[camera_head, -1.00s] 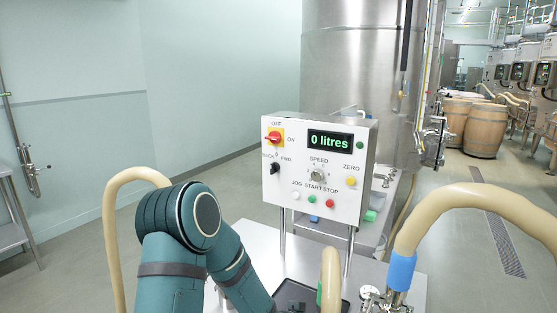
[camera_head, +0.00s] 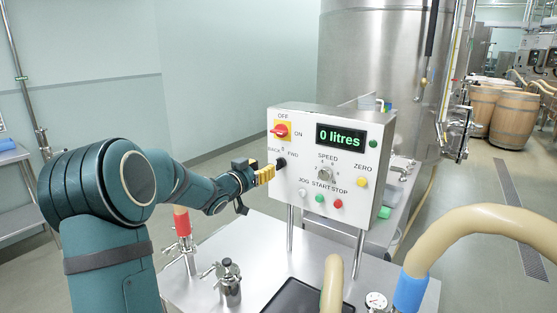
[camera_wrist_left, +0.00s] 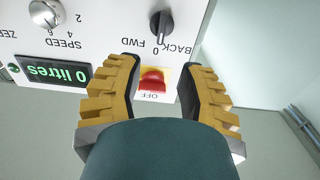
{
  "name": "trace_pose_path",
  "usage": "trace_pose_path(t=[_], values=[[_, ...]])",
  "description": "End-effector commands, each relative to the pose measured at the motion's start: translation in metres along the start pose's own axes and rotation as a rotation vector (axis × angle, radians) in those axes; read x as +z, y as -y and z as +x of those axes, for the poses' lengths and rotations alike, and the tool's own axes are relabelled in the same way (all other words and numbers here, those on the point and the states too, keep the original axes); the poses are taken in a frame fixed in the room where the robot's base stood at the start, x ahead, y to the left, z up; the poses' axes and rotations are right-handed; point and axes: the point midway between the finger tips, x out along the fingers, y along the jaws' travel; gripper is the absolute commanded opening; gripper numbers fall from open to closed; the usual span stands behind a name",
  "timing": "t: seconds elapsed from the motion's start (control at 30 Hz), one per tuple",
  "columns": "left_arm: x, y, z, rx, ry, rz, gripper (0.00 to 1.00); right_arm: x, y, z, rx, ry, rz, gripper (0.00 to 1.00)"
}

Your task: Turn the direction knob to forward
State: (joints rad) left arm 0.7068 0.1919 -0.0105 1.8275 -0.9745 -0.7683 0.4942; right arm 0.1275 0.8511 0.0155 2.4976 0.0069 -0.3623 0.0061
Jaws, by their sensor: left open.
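The direction knob (camera_head: 281,163) is a small black knob on the left of the white control panel, marked BACK, 0 and FWD. It also shows at the top of the left wrist view (camera_wrist_left: 160,24), where its bar looks lined up with the 0. My left gripper (camera_head: 268,173), with yellow fingers, is just left of the knob in the head view. In the left wrist view the gripper (camera_wrist_left: 160,65) is open and empty. The red OFF/ON switch (camera_wrist_left: 152,80) shows between its fingers, and the knob lies beyond the fingertips. My right gripper is not in view.
The panel (camera_head: 350,200) also carries the display (camera_head: 341,138) reading 0 litres, a speed knob (camera_head: 325,173) and several coloured buttons. A steel table (camera_head: 270,250) with fittings stands below. A beige hose (camera_head: 490,225) arches at the right. A steel vat (camera_head: 390,50) stands behind.

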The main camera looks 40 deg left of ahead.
Motion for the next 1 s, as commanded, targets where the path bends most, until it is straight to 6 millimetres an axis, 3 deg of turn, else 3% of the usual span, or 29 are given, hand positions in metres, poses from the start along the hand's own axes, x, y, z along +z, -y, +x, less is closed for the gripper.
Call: trace_pose_path(t=[0.2, 0.4, 0.6, 0.9, 1.0], values=[[0.001, -0.001, 0.045, 0.001, 0.0, -0.001, 0.38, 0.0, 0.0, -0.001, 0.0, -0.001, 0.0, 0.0], [0.001, -0.001, 0.073, 0.001, 0.0, -0.002, 0.38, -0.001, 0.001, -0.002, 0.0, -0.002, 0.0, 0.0], [0.001, -0.001, 0.086, 0.0, 0.0, -0.002, 0.38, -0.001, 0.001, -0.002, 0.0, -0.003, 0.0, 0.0], [0.0, 0.0, 0.087, 0.0, 0.0, -0.002, 0.41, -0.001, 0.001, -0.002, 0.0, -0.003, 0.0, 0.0], [0.0, 0.0, 0.087, 0.0, 0.0, -0.002, 0.06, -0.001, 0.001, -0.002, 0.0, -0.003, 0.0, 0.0]])
